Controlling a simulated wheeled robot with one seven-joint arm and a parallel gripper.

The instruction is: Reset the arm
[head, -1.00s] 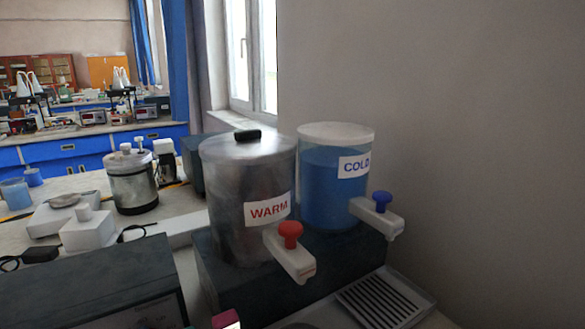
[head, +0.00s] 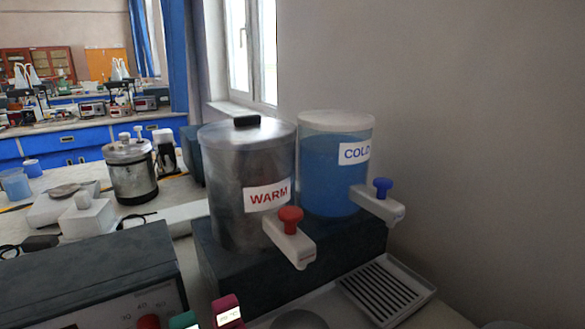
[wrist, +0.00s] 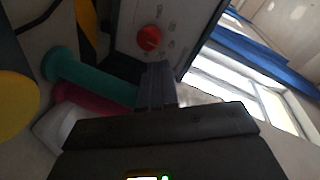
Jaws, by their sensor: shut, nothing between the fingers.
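My gripper (wrist: 157,85) shows in the wrist view with its two dark fingers together and nothing between them. It points toward the panel of a grey device with a red knob (wrist: 150,38). Whether the fingertips touch anything there cannot be told. The arm and gripper do not show in the head view.
In the wrist view, a teal cylinder (wrist: 90,78) and a magenta one (wrist: 82,98) lie left of the fingers. In the head view, the WARM tank (head: 247,190) and COLD tank (head: 335,165) stand on a dark block. A slatted drip tray (head: 382,292) is at right.

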